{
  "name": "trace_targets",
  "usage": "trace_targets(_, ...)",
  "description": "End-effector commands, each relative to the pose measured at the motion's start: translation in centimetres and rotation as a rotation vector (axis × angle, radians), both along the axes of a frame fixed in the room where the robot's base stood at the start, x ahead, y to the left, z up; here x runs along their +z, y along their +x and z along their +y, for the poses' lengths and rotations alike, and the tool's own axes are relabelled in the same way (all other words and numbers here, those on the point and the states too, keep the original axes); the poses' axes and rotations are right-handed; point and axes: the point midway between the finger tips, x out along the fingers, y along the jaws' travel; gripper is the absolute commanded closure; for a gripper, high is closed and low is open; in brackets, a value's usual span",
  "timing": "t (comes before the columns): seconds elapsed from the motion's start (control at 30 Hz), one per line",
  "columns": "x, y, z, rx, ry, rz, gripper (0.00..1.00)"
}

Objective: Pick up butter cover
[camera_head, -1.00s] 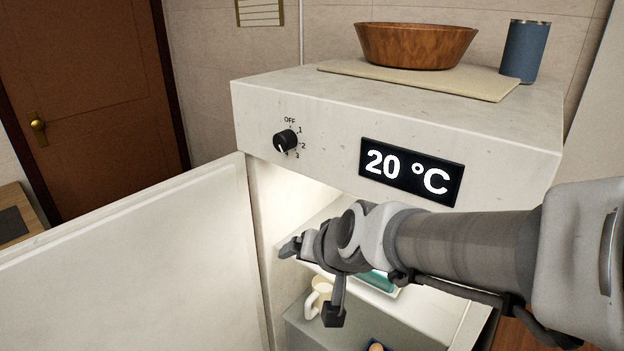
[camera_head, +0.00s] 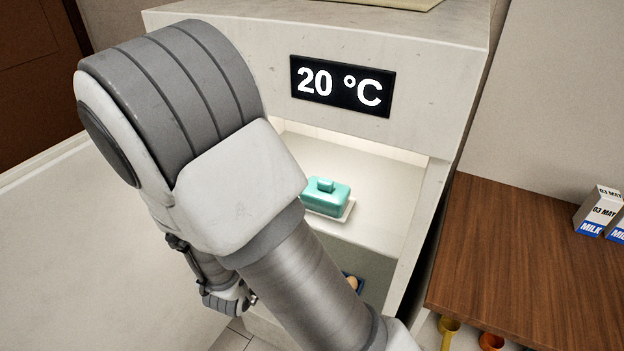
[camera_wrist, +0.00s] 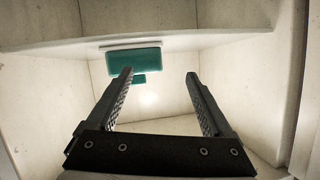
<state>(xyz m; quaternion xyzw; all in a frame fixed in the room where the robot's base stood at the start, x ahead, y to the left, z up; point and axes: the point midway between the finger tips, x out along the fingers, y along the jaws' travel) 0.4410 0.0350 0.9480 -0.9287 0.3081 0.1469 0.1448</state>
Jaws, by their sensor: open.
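The teal butter cover (camera_head: 328,194), with a small knob on top, sits on a white dish (camera_head: 347,214) on the upper shelf of the open fridge. In the wrist view the butter cover (camera_wrist: 135,63) appears upside down at the top, knob pointing downward, beyond the left fingertip. My gripper (camera_wrist: 158,73) is open, with nothing between its fingers. The fingers point into the fridge, apart from the cover. In the head view, my arm covers the fridge's left side and hides most of my gripper.
The fridge shelf (camera_head: 375,185) is bare around the dish. The lower compartment holds a blue item with something round (camera_head: 352,282). The open fridge door (camera_head: 90,250) stands at left. A wooden counter (camera_head: 510,260) with milk cartons (camera_head: 598,210) is at right.

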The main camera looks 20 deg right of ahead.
Motion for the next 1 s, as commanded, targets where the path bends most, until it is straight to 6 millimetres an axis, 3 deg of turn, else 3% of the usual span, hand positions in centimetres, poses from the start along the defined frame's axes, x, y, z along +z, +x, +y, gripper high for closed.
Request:
trace_targets(0.2, 0.0, -2.3, -1.8, -0.082, -0.252, -0.103, 0.15)
trace_targets(0.47, 0.9, -3.4, -2.4, -0.113, -0.381, -0.166, 0.15)
trace_targets(1.0, 1.0, 4.1, -9.5, -0.117, -0.381, -0.169, 0.15)
